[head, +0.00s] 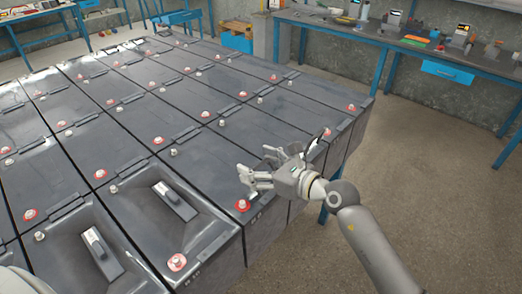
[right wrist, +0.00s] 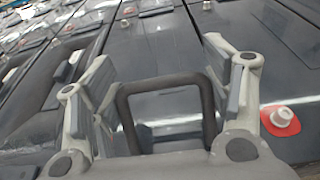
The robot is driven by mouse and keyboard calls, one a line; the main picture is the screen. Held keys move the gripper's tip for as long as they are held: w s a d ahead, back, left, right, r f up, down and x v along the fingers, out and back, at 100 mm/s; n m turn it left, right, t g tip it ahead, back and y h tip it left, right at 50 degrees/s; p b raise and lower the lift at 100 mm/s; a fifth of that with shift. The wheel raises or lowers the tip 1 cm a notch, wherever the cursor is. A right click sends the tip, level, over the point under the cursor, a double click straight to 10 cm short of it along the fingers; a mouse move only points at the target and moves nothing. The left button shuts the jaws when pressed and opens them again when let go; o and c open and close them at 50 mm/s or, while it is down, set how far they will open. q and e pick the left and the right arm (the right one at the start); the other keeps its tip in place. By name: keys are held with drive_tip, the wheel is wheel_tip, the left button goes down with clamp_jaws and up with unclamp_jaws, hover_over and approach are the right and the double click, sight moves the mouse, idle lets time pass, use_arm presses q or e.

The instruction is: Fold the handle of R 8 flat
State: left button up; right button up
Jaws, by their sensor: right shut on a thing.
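A black U-shaped handle (right wrist: 165,84) stands raised from a dark battery lid in the right wrist view, with its crossbar on top. My right gripper (right wrist: 158,95) has its two fingers on either side of the handle and is shut on it. In the head view my right gripper (head: 258,166) is over the right edge of the battery block, near a red terminal (head: 242,206). The handle is hard to make out there. I cannot read a label that marks R 8. My left gripper is not in view.
Rows of dark batteries (head: 165,95) with red and grey terminals fill the left and middle. Two near batteries have recessed lids with grey bars (head: 174,200). A blue workbench (head: 400,42) with tools stands behind. The floor (head: 440,170) at right is clear.

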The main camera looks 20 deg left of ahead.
drive_tip(key=shift+w+a+f+g+h+p, duration=0.1)
drive_tip(key=shift+w+a+g+h+p, duration=0.15)
drive_tip(key=shift+h+p, duration=0.7)
drive_tip(key=shift+a+f+g+h+p, duration=0.15)
drive_tip(key=shift+a+h+p, duration=0.15)
drive_tip(key=shift+p, duration=1.35)
drive_tip(key=shift+a+f+h+p, duration=0.15)
drive_tip(key=shift+f+h+p, duration=0.25)
drive_tip(key=shift+p, duration=0.3)
drive_tip(key=shift+w+a+f+g+h+p, duration=0.1)
drive_tip(key=shift+f+g+h+p, duration=0.05)
drive_tip(key=shift+g+h+p, duration=0.2)
drive_tip(key=o, duration=1)
drive_tip(key=shift+f, duration=0.1)
drive_tip(key=shift+o, duration=0.2)
drive_tip(key=v, duration=1.2)
